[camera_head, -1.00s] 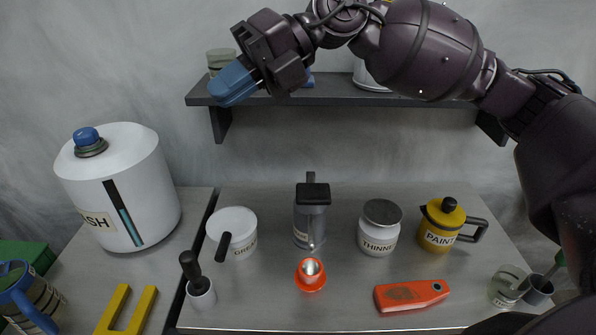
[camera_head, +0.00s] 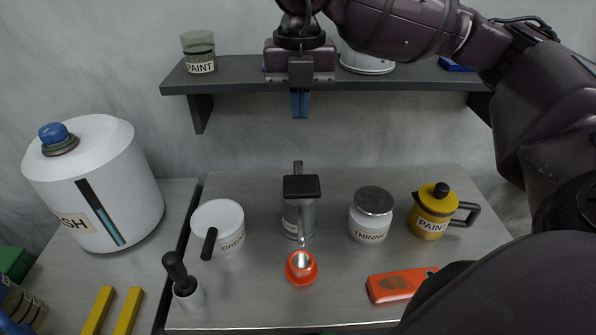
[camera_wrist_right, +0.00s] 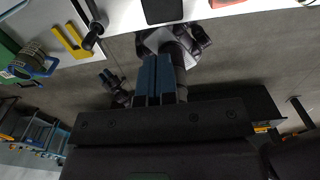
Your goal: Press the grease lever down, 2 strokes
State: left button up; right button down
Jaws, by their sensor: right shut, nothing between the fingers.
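A grey pump dispenser (camera_head: 292,218) stands on the bench, with a flat black square pad (camera_head: 301,187) on top and a thin spout at its front. Its label is too small to read. The black pad also shows in the right wrist view (camera_wrist_right: 162,10). An orange-red cup (camera_head: 301,279) sits under the spout.
A dark shelf (camera_head: 240,78) on the wall is close to my right gripper. Right of the pump stand a thinner jar (camera_head: 374,204) and a yellow paint pot (camera_head: 430,229). An orange box (camera_head: 391,288) lies in front. A large white tank (camera_head: 130,180) stands at left.

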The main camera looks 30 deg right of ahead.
aim_at(299, 184)
dwell(0.3)
notch_tip(299, 184, down, 14)
jog(key=shift+p, duration=0.9)
jog(key=shift+f, duration=0.1)
